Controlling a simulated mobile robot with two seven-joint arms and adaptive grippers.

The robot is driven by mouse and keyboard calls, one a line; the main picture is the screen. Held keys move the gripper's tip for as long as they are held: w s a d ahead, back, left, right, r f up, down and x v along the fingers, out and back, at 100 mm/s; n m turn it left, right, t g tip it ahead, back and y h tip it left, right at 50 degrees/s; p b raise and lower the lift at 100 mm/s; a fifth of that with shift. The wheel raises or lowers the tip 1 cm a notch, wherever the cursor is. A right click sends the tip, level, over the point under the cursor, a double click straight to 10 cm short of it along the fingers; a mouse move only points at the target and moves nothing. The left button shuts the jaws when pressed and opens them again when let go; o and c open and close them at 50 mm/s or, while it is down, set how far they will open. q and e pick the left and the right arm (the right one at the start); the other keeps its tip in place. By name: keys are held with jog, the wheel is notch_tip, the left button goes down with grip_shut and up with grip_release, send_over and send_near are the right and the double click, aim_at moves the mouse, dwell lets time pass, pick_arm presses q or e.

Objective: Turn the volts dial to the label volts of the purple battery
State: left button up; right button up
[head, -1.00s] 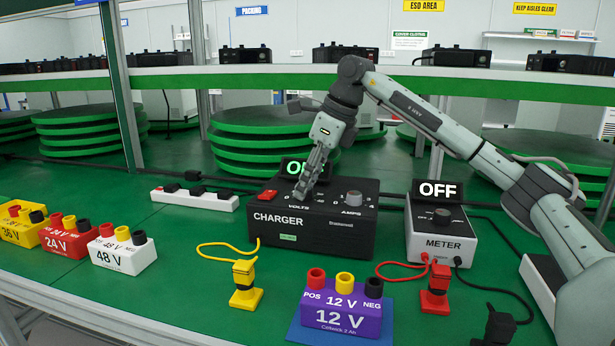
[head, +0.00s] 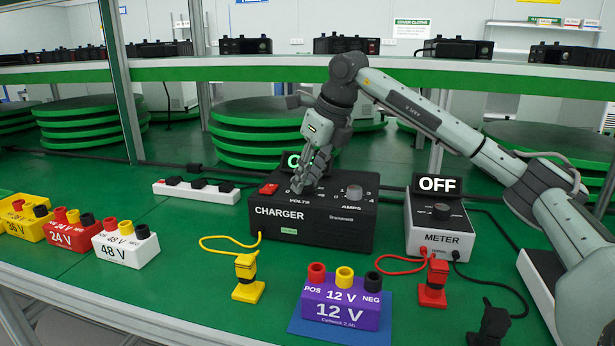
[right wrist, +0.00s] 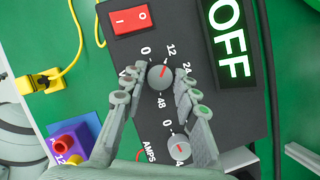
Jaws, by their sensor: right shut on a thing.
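The black charger (head: 330,235) stands mid-table. In the head view my fingers hide most of the dial. The purple battery (head: 340,305), labelled 12 V, sits on a blue mat (head: 300,330) in front of the charger. My left gripper is not in view.
The amps dial (right wrist: 179,149) and the red power switch (right wrist: 130,20) are close to my fingers. The charger display (right wrist: 229,40) reads OFF. A meter (head: 437,225), also OFF, stands to the right. A yellow connector (head: 247,280) and a red connector (head: 433,285) flank the battery.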

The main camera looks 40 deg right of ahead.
jog(key=o, duration=1.2)
jog(key=shift+c, duration=0.2)
jog(key=v, duration=1.2)
